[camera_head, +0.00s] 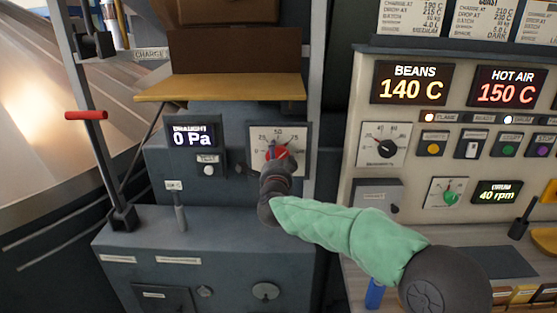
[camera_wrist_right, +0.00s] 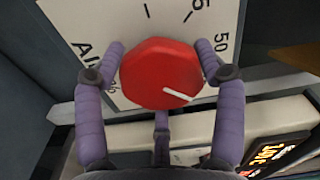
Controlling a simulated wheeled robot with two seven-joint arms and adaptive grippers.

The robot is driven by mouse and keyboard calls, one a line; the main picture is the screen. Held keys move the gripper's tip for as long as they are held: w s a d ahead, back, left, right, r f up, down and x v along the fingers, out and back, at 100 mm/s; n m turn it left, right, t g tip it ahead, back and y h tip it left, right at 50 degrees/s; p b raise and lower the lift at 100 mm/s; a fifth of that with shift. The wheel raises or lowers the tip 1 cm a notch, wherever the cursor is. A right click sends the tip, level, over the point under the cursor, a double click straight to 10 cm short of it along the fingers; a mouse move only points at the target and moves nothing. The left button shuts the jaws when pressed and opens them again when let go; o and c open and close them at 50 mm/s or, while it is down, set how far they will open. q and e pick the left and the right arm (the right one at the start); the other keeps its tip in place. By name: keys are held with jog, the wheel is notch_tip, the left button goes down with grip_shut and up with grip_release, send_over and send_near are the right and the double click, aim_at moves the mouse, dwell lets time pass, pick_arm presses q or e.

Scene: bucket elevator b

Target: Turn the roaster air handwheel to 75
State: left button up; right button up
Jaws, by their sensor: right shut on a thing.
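The roaster air handwheel is a red knob (camera_head: 283,154) on a white dial plate (camera_head: 299,131) marked 25, 50 and 75. The head view shows it partly behind my right gripper (camera_head: 273,160). In the right wrist view the red knob (camera_wrist_right: 155,70) fills the middle, with a white pointer line slanting toward its lower right edge. The plate's 50 and part of another number show above and right of it. My right gripper (camera_wrist_right: 161,62) is shut on the knob, with one purple finger on each side. The exact pointer reading cannot be told. My left gripper is not in view.
A draught display (camera_head: 193,138) reading 0 Pa stands left of the dial. A yellow ledge (camera_head: 215,88) overhangs above. A red-handled lever (camera_head: 86,115) sticks out at left. The control panel (camera_head: 440,105) with knobs and displays is at right, behind my sleeved arm.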

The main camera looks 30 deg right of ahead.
jog(key=shift+w+a+f, duration=0.1)
jog(key=shift+a+f, duration=0.25)
jog(key=shift+f, duration=0.15)
jog(key=o, duration=1.1)
jog(key=shift+o, duration=0.2)
jog(key=shift+w+a+r, duration=0.1)
jog(key=shift+w, duration=0.05)
jog(key=shift+d+r, duration=0.2)
jog(key=shift+r, duration=0.05)
jog(key=v, duration=1.2)
jog(key=shift+s, duration=0.2)
